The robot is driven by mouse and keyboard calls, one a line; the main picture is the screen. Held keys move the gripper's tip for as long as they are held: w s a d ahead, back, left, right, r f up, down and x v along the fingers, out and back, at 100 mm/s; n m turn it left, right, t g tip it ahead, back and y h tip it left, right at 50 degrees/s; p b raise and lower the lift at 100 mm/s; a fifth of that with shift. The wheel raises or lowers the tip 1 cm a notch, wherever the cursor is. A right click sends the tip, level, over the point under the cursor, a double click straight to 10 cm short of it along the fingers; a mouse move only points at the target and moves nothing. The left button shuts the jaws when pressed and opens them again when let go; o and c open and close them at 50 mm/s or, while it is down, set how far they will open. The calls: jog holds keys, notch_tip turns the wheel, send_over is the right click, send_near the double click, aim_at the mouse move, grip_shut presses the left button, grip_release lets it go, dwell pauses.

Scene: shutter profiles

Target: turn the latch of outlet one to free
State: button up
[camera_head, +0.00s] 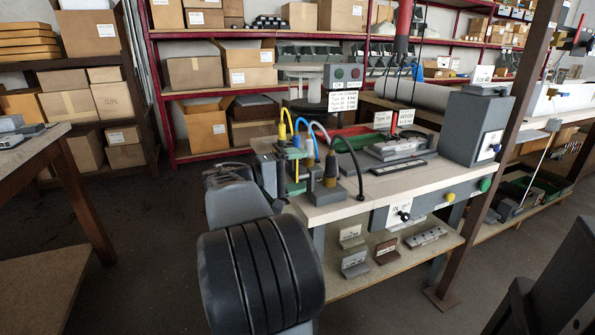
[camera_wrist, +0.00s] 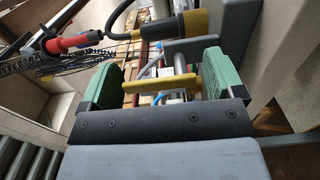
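The outlet group stands at the left end of the workbench in the head view, with a yellow hose (camera_head: 287,119), a blue hose (camera_head: 309,131) and a black hose (camera_head: 351,150). Which outlet is number one cannot be read. My gripper (camera_wrist: 160,68) shows in the wrist view with its green-padded fingers wide apart. A thin yellow bar (camera_wrist: 158,83), perhaps a latch handle, lies across the gap between them. I cannot tell whether it touches either finger. A yellow-and-dark hose fitting (camera_wrist: 180,24) is just beyond. In the head view my arm hides part of the outlets.
A brown post (camera_head: 497,160) stands at the bench's right. The floor left of the bench is clear.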

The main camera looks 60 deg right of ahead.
jog(key=shift+o, duration=0.7)
jog(key=shift+w+a+r, duration=0.1)
jog(key=shift+w+a, duration=0.1)
jog(key=p+v, duration=0.3)
jog(key=v, duration=1)
jog(key=shift+a, duration=0.15)
jog(key=s+a+r+n+t+y+p, duration=0.1)
jog(key=a+r+n+t+y+p, duration=0.2)
jog(key=a+p, duration=0.9)
jog(key=s+a+r+n+t+y+p, duration=0.2)
jog(key=a+r+n+t+y+p, duration=0.2)
jog(key=a+r+t+y+p, duration=0.6)
jog(key=a+t+y+p, duration=0.1)
jog(key=a+p, duration=0.2)
jog(key=p, duration=0.5)
jog(key=shift+s+a+r+n+y, duration=0.15)
jog(key=shift+s+n+y, duration=0.05)
jog(key=shift+n+y, duration=0.1)
